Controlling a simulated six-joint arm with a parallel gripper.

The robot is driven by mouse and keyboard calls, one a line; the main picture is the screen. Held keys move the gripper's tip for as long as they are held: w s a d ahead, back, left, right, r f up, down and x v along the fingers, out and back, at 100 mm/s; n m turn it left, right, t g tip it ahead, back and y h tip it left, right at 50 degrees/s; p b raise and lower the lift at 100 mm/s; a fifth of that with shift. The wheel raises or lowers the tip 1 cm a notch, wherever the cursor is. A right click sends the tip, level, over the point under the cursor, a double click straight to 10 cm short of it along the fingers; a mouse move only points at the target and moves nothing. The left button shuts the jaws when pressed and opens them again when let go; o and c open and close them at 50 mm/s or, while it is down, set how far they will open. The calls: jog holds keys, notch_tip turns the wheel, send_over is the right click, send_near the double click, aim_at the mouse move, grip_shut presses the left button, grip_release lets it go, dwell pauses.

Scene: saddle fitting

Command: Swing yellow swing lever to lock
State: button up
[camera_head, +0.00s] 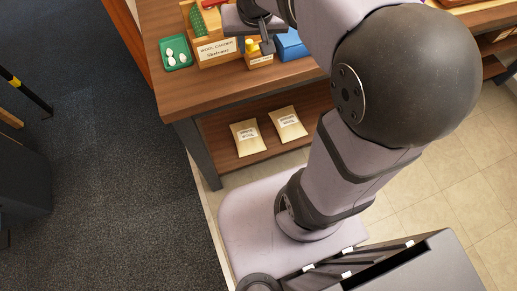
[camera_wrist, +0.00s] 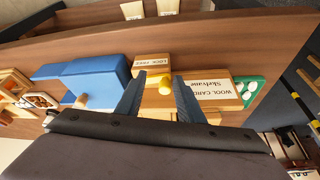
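The yellow swing lever shows as a round yellow knob (camera_wrist: 165,84) in the wrist view, over a wooden block with a label (camera_wrist: 152,58) that seems to read "LOCK FREE". In the head view the yellow lever (camera_head: 249,44) stands upright at the left of the small labelled block (camera_head: 260,60). My gripper (camera_wrist: 157,77) is open, its two blue-grey fingers apart with the knob between them, nearer the right finger. I cannot tell whether that finger touches it. In the head view my gripper (camera_head: 266,44) is over the block, and part of the lever's base is hidden.
A wooden box labelled "WOOL CARDER" (camera_head: 216,52) stands beside the block. A green tray with white pieces (camera_head: 176,53) lies at the left. A blue object (camera_head: 291,45) is on the right. The wooden bench (camera_head: 200,92) is bare along its front; packets (camera_head: 246,137) lie on its lower shelf.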

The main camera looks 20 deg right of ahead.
jog(key=shift+s+d+n+y+b, duration=0.2)
jog(key=shift+s+d+n+y, duration=0.05)
jog(key=shift+n, duration=0.4)
jog(key=shift+s+d+n+y+b, duration=0.2)
jog(key=shift+d+n+y, duration=0.05)
jog(key=shift+n, duration=0.4)
jog(key=shift+s+d+n+y+b, duration=0.2)
jog(key=shift+d+n+y+b, duration=0.2)
jog(key=shift+n, duration=0.45)
jog(key=shift+s+d+n+y+b, duration=0.25)
jog(key=shift+n+b, duration=0.2)
jog(key=shift+n, duration=0.4)
jog(key=a+v, duration=0.1)
jog(key=v, duration=0.6)
jog(key=s+a+f+n+g+y+b, duration=0.25)
jog(key=s+a+f+y, duration=0.2)
jog(key=a+f, duration=0.8)
jog(key=s+d+f+m+h+b, duration=0.1)
jog(key=s+d+f+b, duration=0.1)
jog(key=f, duration=0.5)
jog(key=s+d+f+m+g+h+b, duration=0.1)
jog(key=s+d+f+m+h+b, duration=0.1)
jog(key=f+b, duration=0.3)
jog(key=s+d+f+m+h+b, duration=0.1)
jog(key=s+f+b, duration=0.1)
jog(key=f, duration=0.7)
jog(key=shift+s+d+m+h+b, duration=0.35)
jog(key=shift+d+h+b, duration=0.05)
jog(key=shift+b, duration=0.5)
jog(key=shift+g, duration=0.25)
